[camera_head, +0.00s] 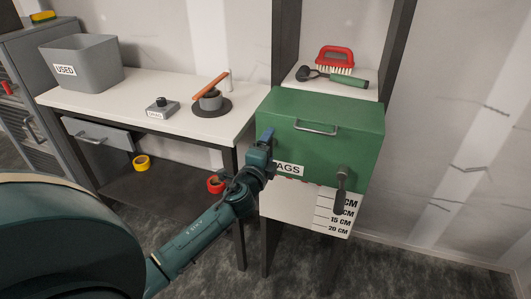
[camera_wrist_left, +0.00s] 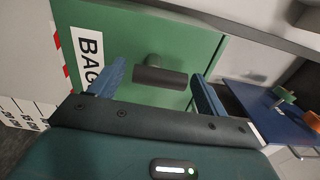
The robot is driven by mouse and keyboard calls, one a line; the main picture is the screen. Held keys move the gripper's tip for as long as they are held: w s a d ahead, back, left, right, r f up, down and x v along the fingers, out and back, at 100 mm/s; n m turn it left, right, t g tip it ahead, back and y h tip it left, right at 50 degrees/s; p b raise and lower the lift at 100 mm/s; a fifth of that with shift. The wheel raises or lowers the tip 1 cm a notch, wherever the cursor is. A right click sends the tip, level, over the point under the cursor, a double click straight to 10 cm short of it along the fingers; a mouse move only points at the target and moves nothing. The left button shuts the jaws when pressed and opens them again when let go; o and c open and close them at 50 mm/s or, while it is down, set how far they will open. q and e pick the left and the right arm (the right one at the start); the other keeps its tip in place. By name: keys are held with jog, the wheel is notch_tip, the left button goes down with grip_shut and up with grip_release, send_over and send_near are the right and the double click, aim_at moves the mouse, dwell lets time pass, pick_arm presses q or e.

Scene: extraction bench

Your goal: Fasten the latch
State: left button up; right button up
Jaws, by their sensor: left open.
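The green box (camera_head: 330,150) stands on the right, with a white label ending in "AGS" (camera_head: 290,169). A dark latch lever (camera_head: 341,192) hangs down at its front right. My left gripper (camera_head: 266,146) is at the left of the box's front and hides part of it and of the label. In the left wrist view my open left gripper (camera_wrist_left: 153,85) faces the green front (camera_wrist_left: 120,32). A dark bar on a short mount (camera_wrist_left: 160,77) shows between its fingers, apart from both; I cannot tell whether it is fastened. My right gripper is out of view.
A metal handle (camera_head: 316,129) sticks out of the box. A white panel with a centimetre scale (camera_head: 333,216) is below it. A white table (camera_head: 150,126) on the left carries a grey "USED" bin (camera_head: 82,66). A shelf behind holds a red brush (camera_head: 335,58).

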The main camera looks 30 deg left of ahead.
pick_arm(q)
jog(key=b+v, duration=0.1)
jog(key=v, duration=1.2)
jog(key=shift+b, duration=0.3)
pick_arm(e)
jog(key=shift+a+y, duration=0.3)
pick_arm(q)
jog(key=shift+s+f, duration=0.1)
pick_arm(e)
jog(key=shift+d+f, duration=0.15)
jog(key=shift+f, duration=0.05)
pick_arm(q)
jog(key=s+d+f+n+g+h+p, duration=0.4)
jog(key=s+d+f+n+g+h, duration=0.2)
jog(key=s+d+f+n, duration=0.6)
jog(key=s+d+f+h, duration=0.1)
jog(key=s+d+f, duration=0.1)
jog(key=d, duration=0.2)
jog(key=shift+d+f+g+h, duration=0.3)
jog(key=shift+d+g+h, duration=0.1)
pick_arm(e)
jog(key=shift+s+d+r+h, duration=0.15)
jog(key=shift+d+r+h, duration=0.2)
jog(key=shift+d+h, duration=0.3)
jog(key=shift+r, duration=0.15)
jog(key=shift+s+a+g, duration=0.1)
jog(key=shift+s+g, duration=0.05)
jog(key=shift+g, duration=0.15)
